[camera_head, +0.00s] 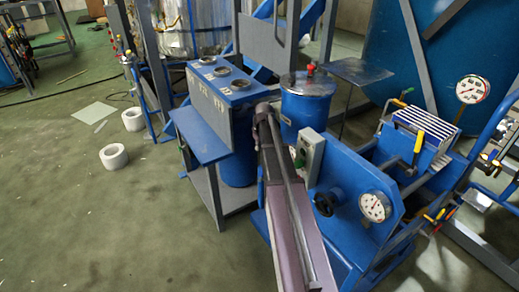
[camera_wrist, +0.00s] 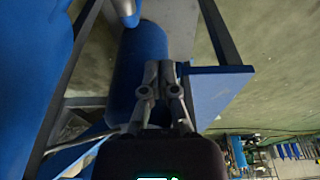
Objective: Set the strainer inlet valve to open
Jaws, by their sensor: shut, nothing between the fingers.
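My gripper (camera_wrist: 159,66) is shut and empty in the wrist view, in front of or over a blue cylinder (camera_wrist: 138,45); I cannot tell whether it touches it. In the head view my arm reaches up the middle, and its gripper cannot be made out. I cannot tell which part is the strainer inlet valve. A black handwheel (camera_head: 326,203) is on the blue machine front. Yellow-handled levers (camera_head: 419,140) sit around a blue block with a ribbed top (camera_head: 425,124) at the right. A blue canister (camera_head: 306,106) with a red knob stands behind my arm.
A blue console (camera_head: 222,92) with round openings and a side shelf (camera_head: 197,137) stands left of my arm. A gauge (camera_head: 374,206) and a switch box (camera_head: 308,156) are beside the handwheel. White rolls (camera_head: 113,156) lie on the floor. The floor at left front is clear.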

